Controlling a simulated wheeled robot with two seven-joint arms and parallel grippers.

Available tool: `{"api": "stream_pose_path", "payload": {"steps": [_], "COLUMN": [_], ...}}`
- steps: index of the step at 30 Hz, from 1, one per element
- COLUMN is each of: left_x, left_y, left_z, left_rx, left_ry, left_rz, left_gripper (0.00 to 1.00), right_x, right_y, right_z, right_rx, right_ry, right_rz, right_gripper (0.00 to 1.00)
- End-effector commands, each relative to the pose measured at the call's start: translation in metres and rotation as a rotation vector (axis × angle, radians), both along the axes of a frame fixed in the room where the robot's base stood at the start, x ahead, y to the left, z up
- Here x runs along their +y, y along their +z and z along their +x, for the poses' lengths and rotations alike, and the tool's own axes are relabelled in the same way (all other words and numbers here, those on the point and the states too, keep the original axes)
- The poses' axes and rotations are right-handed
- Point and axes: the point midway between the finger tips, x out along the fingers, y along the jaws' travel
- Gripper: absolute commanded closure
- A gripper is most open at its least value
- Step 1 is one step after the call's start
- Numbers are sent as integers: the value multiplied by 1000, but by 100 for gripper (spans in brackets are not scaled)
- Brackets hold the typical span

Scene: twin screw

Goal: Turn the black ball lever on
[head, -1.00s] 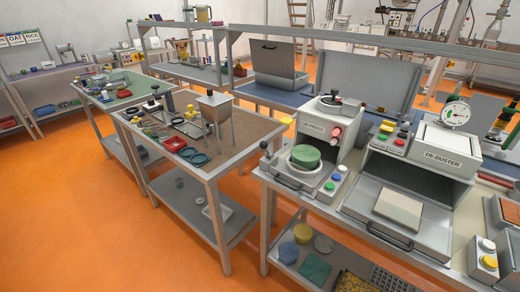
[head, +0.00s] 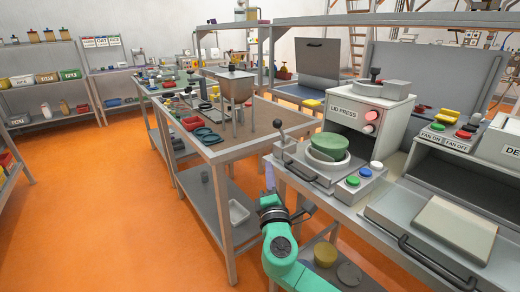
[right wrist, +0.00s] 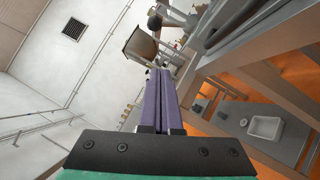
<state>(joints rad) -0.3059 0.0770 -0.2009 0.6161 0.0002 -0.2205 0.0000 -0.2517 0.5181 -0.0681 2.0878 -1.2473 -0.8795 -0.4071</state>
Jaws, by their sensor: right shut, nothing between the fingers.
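A lever with a black ball (head: 277,124) on a grey stem stands at the left side of the lid press (head: 355,116). Another black ball knob (head: 375,73) sits on top of the press. My right gripper (head: 269,172) has slim purple fingers and points up, below the side lever and apart from it, by the bench's left front corner. In the right wrist view the fingers (right wrist: 160,92) are together with nothing between them. My left gripper is not in view.
The lid press holds a green round piece (head: 329,147) in front, with several coloured buttons beside it. A brown-topped table (head: 262,118) with a metal hopper (head: 236,86) stands left. A narrow gap separates it from the bench. Orange floor is clear at left.

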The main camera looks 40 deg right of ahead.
Motion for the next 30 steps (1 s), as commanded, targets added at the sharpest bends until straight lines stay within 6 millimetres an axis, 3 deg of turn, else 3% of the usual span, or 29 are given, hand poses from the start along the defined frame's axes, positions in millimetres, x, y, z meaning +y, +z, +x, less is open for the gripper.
{"api": "stream_pose_path", "payload": {"steps": [3, 13, 27, 30], "left_x": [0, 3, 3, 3], "left_y": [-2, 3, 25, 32], "left_z": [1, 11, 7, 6], "left_rx": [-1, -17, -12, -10], "left_ry": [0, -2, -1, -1], "left_rz": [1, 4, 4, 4], "left_gripper": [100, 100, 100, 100], "right_x": [3, -1, -53, -69], "right_y": [10, 13, 38, 47], "right_z": [-4, 2, 77, 80], "right_rx": [-22, -21, -20, -16], "right_ry": [-4, -3, -5, -4], "right_rz": [-23, -20, -19, -21], "right_gripper": [100, 100, 100, 100]}}
